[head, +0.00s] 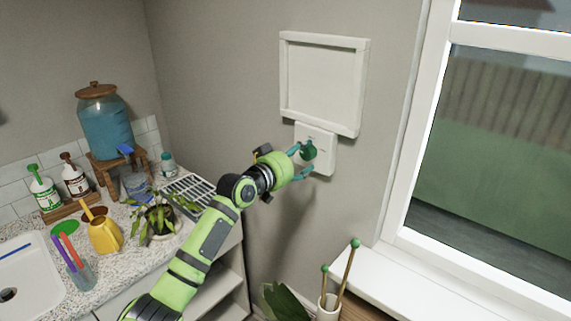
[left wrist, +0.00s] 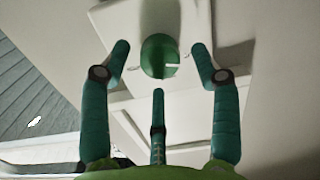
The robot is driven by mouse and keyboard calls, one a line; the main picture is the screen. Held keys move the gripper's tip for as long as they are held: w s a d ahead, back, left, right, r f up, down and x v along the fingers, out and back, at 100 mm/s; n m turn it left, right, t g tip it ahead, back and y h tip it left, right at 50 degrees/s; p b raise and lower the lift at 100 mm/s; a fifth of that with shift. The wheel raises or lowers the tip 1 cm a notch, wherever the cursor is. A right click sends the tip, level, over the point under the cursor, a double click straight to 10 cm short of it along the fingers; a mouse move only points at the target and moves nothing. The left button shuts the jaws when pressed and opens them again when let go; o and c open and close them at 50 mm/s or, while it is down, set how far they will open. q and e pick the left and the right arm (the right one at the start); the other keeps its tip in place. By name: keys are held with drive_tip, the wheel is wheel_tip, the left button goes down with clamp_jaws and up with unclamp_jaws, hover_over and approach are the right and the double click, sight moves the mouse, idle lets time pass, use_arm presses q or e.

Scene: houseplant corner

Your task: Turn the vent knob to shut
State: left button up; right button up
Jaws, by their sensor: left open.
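The green vent knob (head: 308,151) sits on a white wall plate (head: 326,165) below a white framed vent panel (head: 322,82). In the left wrist view the knob (left wrist: 159,56) shows a short white mark on its right side. My left gripper (head: 304,161) is open at the plate, with its fingers spread around the knob. In the left wrist view the left gripper (left wrist: 159,70) has fingertips on both sides of the knob and one below, with gaps between them and it. The plate's lettering is too small to read. My right gripper is not in view.
A window with a white frame (head: 411,130) and sill stands to the right. On the left, a speckled counter (head: 110,262) holds a blue drink dispenser (head: 105,125), bottles, a yellow watering can (head: 103,234) and a potted plant (head: 160,218). The wall around the plate is clear.

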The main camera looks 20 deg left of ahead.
use_arm(q)
drive_tip(key=f+v, duration=0.1)
drive_tip(key=v, duration=1)
drive_tip(key=shift+r, duration=0.5)
drive_tip(key=shift+a, duration=0.1)
